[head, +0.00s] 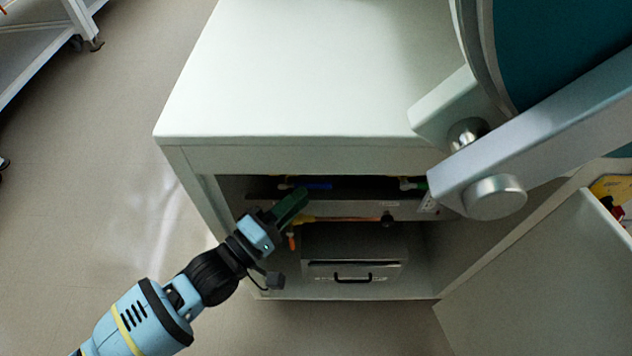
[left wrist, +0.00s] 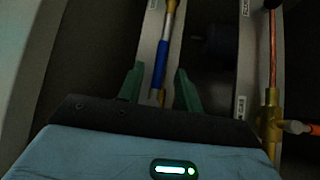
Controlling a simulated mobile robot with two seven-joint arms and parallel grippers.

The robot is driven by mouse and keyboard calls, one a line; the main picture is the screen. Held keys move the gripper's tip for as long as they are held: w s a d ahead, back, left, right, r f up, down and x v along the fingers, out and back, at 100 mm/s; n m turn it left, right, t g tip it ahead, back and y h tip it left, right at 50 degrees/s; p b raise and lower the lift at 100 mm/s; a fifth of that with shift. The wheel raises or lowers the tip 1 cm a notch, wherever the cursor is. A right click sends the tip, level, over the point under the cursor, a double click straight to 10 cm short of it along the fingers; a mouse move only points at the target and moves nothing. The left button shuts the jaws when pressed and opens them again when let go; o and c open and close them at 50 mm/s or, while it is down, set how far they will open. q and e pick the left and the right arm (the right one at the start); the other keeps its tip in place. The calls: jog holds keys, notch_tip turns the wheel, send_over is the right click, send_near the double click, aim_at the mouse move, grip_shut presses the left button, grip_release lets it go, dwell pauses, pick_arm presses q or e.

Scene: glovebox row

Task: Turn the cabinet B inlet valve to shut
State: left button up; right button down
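An open cabinet (head: 182,190) holds pipes and valves on a pale rail inside. A blue valve lever (head: 318,185) shows at the upper left of the opening and also in the left wrist view (left wrist: 160,66). My left gripper (head: 298,198) reaches into the left of the opening. In the left wrist view, its two green fingers (left wrist: 158,82) are apart, one on each side of the blue lever's lower end, with gaps to it. A brass valve (left wrist: 270,112) with an orange-tipped lever stands to the right. My right gripper is out of view.
A dark box with a handle (head: 352,270) sits low in the cabinet. The cabinet door (head: 545,280) stands open on the right. A grey bracket (head: 540,135) with a round teal part juts out at upper right.

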aim_at(316, 182)
pick_arm(q)
jog(key=shift+b+x, duration=0.35)
jog(key=shift+x, duration=2.4)
grip_shut()
